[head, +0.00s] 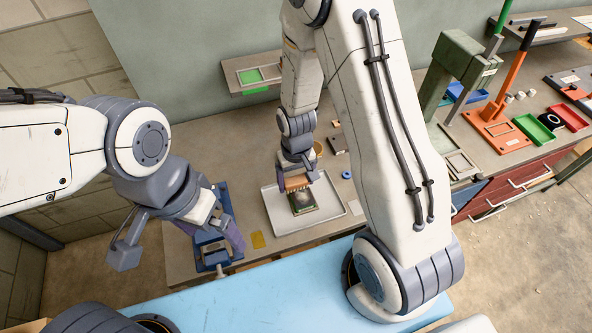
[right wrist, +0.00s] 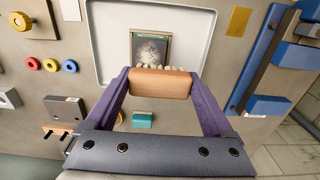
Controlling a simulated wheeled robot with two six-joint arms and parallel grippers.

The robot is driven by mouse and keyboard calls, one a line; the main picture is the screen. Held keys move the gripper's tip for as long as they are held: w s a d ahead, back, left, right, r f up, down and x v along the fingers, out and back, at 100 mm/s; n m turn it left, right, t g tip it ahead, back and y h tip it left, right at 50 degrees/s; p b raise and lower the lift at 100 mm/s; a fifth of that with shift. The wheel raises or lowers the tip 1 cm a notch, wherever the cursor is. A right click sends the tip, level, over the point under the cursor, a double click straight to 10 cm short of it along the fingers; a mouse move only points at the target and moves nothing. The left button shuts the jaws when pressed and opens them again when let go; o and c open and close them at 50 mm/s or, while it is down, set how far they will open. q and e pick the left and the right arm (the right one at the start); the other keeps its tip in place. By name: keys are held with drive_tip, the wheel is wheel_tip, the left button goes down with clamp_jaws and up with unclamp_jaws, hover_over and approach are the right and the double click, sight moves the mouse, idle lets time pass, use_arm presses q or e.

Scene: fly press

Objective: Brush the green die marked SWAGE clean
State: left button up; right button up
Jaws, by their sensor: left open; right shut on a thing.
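The green die (head: 305,206) lies on a pale tray (head: 275,214), with a pale, speckled dusty patch on its face. It also shows in the right wrist view (right wrist: 150,47); no marking is readable. My right gripper (head: 295,180) is shut on a brush with a wooden body (right wrist: 160,84). The brush's pale bristles face the die and overlap its near edge in the right wrist view; I cannot tell whether they touch it. My left gripper (head: 228,238) is open and empty, over or beside a blue vise (head: 212,252) left of the tray.
A yellow card (head: 258,240) lies between vise and tray. Red, yellow and blue rings (right wrist: 50,65) lie beside the tray. A shelf (head: 232,81) holds a green plate. A green press (head: 451,70), an orange press (head: 503,100) and coloured trays stand at the right.

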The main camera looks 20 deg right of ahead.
drive_tip(key=shift+r+p, duration=0.65)
drive_tip(key=shift+r, duration=0.45)
